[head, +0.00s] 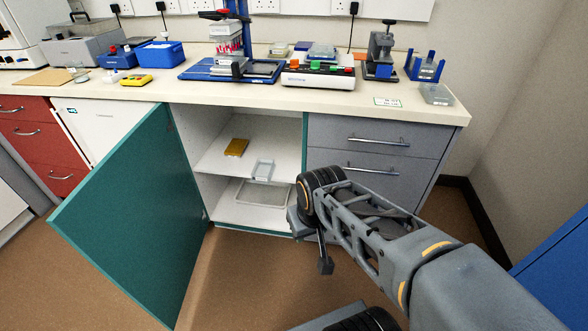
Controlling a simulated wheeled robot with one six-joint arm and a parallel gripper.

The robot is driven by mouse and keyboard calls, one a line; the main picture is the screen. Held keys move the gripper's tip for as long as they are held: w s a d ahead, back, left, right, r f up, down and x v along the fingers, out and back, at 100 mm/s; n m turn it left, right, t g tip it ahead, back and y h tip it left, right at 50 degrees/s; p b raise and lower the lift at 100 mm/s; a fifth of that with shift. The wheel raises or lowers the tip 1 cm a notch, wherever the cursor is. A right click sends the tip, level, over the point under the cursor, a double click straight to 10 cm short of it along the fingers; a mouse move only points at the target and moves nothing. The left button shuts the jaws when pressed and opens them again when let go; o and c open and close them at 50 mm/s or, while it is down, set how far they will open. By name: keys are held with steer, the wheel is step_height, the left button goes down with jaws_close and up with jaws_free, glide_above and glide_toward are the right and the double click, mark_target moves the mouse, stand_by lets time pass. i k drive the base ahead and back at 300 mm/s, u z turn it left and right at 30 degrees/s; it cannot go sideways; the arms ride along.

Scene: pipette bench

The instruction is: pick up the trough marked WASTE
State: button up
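No WASTE marking can be read in the head view, so I cannot tell which trough bears it. A small pale, clear-looking trough (262,170) is at the front of the upper shelf in the open cupboard. A larger pale tray (240,196) lies on the cupboard floor below. Another small clear tray (437,95) sits on the bench top at the right. My gripper (318,250) is in front of the cupboard's right side, below and right of the small trough and apart from it. One finger shows pointing down; the rest is hidden by my wrist.
The teal cupboard door (140,215) stands wide open to the left. Grey drawers (372,150) adjoin the cupboard at right. The bench top (300,97) carries several instruments and a small sign (388,101). Brown floor is clear in front.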

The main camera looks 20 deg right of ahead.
mark_target(263, 172)
steer(key=z, duration=0.45)
steer(key=i, duration=1)
steer(key=u, duration=2)
